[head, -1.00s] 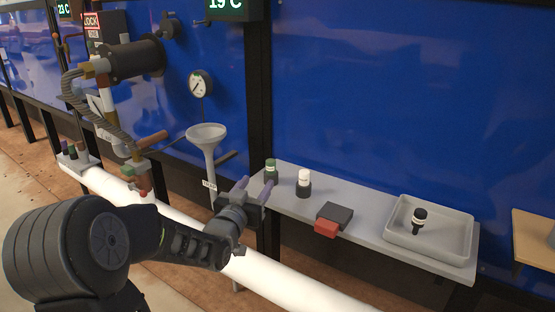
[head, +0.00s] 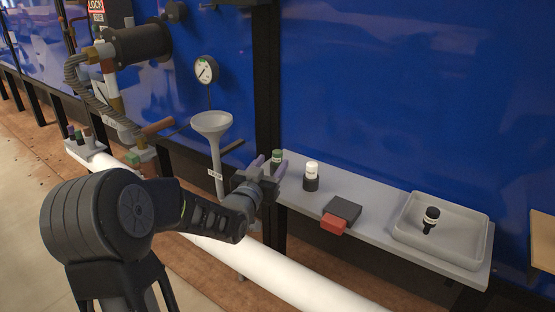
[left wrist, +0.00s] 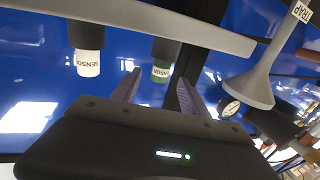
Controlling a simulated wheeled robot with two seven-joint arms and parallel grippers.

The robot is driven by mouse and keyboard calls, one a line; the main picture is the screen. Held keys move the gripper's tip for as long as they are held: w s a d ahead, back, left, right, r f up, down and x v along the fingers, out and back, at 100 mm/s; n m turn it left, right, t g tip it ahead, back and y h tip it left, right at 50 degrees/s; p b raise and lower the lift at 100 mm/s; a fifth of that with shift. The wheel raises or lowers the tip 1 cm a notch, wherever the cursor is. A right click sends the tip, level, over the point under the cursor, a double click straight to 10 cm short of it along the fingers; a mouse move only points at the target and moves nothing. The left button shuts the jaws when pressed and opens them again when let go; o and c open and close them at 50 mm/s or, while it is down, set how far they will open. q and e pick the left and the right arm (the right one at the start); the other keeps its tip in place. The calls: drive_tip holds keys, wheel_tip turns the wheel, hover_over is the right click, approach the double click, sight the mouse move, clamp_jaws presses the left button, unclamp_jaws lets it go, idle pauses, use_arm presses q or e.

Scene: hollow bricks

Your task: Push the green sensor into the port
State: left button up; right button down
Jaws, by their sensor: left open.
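The green sensor (head: 277,156) stands upright in a dark holder at the left end of the grey shelf (head: 378,229). In the left wrist view, the green sensor (left wrist: 161,70) appears upside down, with a white label. My left gripper (head: 270,164) is open and empty at the shelf's left end, its fingers pointing toward the green sensor. In the left wrist view the sensor lies just beyond and between the fingertips (left wrist: 157,83), with no clear contact. I cannot tell which fitting is the port. My right gripper is not in view.
A white sensor (head: 312,170) stands close right of the green one. A dark block with a red part (head: 334,225) and a grey tray (head: 405,238) holding a black-topped sensor (head: 431,216) are further right. A grey funnel (head: 211,123) stands left of my gripper, above a white pipe (head: 283,276).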

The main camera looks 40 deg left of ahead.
sight(276, 160)
use_arm(q)
drive_tip(key=x, duration=0.5)
drive_tip(key=shift+w+f, duration=0.1)
drive_tip(key=shift+f, duration=0.15)
drive_tip(key=shift+c, duration=0.2)
idle(0.3)
clamp_jaws()
idle(0.4)
